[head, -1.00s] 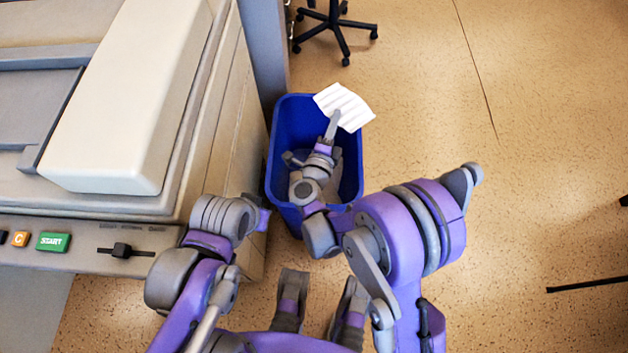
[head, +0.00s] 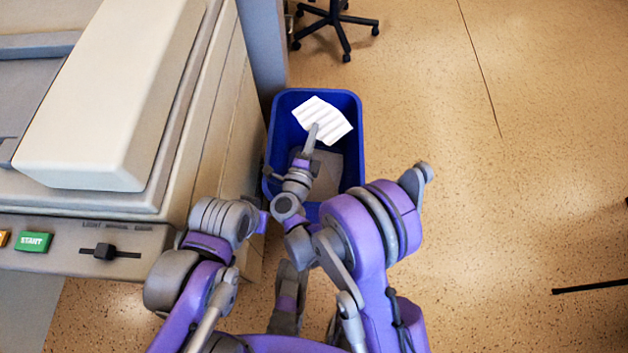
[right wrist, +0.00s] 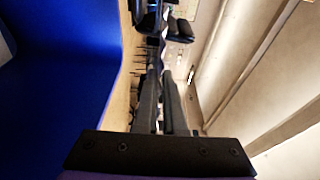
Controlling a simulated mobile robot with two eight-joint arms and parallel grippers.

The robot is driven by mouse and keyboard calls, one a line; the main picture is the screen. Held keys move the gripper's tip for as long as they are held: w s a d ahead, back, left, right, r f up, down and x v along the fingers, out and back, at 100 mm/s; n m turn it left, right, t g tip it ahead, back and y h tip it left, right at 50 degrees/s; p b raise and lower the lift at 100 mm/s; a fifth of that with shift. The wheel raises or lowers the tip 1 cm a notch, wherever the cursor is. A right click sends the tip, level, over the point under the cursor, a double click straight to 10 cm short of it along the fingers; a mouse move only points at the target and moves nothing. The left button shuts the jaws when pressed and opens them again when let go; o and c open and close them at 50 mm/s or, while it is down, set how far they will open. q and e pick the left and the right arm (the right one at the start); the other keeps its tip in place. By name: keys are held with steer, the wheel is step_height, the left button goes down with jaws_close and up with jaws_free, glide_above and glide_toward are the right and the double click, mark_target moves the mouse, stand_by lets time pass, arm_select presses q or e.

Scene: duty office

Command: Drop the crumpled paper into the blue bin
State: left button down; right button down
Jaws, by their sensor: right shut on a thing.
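The paper (head: 322,118) is a white, slightly bent piece with faint stripes. In the head view it shows over the far part of the blue bin's opening. The blue bin (head: 354,110) stands upright on the floor beside the large beige machine. My right gripper (head: 314,134) is shut on the near edge of the paper, over the bin.
The beige machine (head: 100,110) with a green START button (head: 34,242) stands close to the bin's left. A wheeled chair base (head: 337,22) is beyond the bin. The floor to the right is mostly clear. A grey-brown patch (head: 326,175) shows inside the bin.

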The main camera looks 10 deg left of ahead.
steer(key=c, duration=0.9)
jaws_free()
steer(key=shift+s, duration=0.15)
steer(key=s, duration=0.7)
steer(key=shift+s+a+p, duration=0.1)
steer(key=shift+s+p, duration=0.05)
steer(key=shift+p, duration=0.2)
